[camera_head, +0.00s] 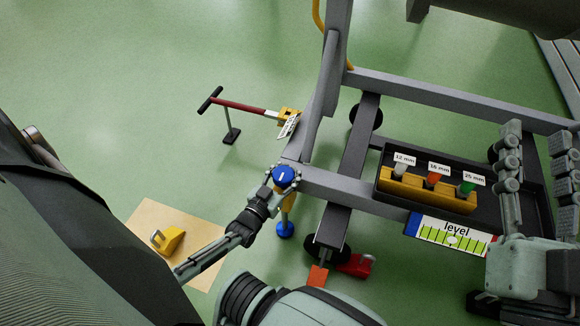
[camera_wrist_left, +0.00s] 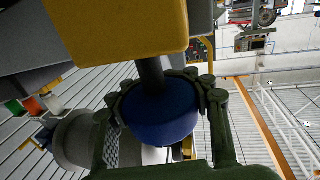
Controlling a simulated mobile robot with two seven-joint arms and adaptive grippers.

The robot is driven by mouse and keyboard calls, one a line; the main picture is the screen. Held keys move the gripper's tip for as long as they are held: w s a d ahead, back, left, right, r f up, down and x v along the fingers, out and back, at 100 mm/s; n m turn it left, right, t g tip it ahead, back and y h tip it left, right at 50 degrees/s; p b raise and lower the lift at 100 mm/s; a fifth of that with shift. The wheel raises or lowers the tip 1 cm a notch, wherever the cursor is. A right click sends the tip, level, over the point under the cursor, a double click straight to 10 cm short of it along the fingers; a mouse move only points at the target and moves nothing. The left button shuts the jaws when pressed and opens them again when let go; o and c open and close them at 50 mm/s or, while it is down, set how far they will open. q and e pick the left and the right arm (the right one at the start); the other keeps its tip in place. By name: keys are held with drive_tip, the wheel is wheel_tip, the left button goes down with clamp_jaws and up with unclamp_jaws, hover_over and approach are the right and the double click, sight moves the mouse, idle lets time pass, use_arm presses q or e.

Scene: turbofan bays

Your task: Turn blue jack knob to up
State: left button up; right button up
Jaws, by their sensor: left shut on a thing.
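The blue jack knob (camera_head: 286,174) is at the near left corner of the grey stand frame, with a white mark on its top. Below it are a yellow jack body (camera_head: 289,202) and a blue foot (camera_head: 285,230) at the floor. My left gripper (camera_head: 283,182) is shut on the knob. In the left wrist view the knob (camera_wrist_left: 162,112) sits between the gripper's fingers (camera_wrist_left: 160,92), below a dark shaft and a yellow block. The level gauge (camera_head: 453,239) shows a pale bubble near its middle. My right gripper (camera_head: 538,142) is at the right edge, its fingers apart and empty.
A black tray (camera_head: 392,162) on the frame holds a yellow rack (camera_head: 425,190) with labelled pieces. A red tow bar (camera_head: 240,105) sticks out left of the frame. A yellow chock (camera_head: 168,239) lies on a tan mat (camera_head: 150,215). The green floor at upper left is clear.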

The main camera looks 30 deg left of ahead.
sight(278, 185)
idle(0.3)
use_arm(q)
drive_tip(key=o, duration=1.4)
drive_tip(key=s, duration=1.2)
drive_tip(key=shift+d, duration=0.35)
